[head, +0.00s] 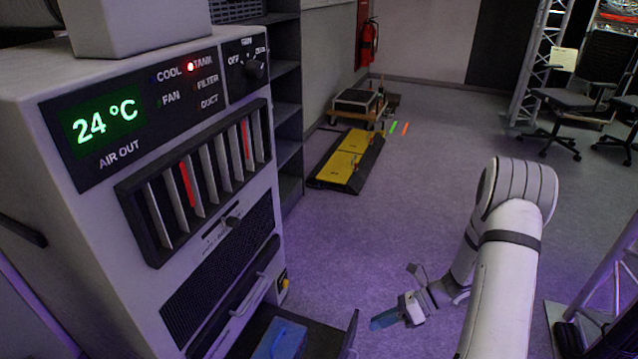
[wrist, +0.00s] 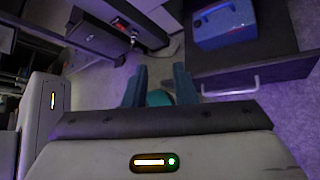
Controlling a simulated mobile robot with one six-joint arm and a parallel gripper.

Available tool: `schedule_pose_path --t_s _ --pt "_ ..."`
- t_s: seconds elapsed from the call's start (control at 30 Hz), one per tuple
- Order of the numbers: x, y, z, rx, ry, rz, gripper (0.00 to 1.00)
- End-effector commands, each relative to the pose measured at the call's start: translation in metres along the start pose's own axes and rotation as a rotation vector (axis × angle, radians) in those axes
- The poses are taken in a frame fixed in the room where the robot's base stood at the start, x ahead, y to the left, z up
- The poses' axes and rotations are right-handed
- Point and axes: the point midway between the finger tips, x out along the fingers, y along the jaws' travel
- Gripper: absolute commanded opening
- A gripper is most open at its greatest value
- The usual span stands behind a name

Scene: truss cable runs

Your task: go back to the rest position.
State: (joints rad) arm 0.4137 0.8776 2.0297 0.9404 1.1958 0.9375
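My arm reaches in from the right of the head view. My gripper (head: 382,319) has blue-teal fingers and hangs in the air to the right of the pulled-out drawer (head: 350,335). In the wrist view the two fingers of my gripper (wrist: 161,76) stand apart, with floor showing between their tips. A rounded teal shape (wrist: 159,98) lies low between them; I cannot tell what it is. A blue tank (head: 281,340) with a handle sits in the drawer, and this tank (wrist: 223,22) also shows at the upper right of the wrist view.
The tall air unit (head: 95,190) fills the left, showing 24 °C and a lit red TANK lamp. A yellow-black cable ramp (head: 349,158) and a dolly (head: 357,103) stand farther back. Truss and chairs (head: 583,98) are at right. The middle floor is clear.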

Motion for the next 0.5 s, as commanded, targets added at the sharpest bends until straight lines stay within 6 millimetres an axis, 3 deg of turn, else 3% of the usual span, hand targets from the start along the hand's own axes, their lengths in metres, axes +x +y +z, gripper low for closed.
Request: schedule_pose_path --t_s 0.03,0.1,0.5 --pt "-0.016 0.025 0.025 -0.095 0.054 -0.005 0.24" --pt "-0.029 0.050 0.046 -0.223 0.125 -0.004 0.24" --pt "-0.099 0.194 0.139 -0.945 0.547 0.038 0.24"
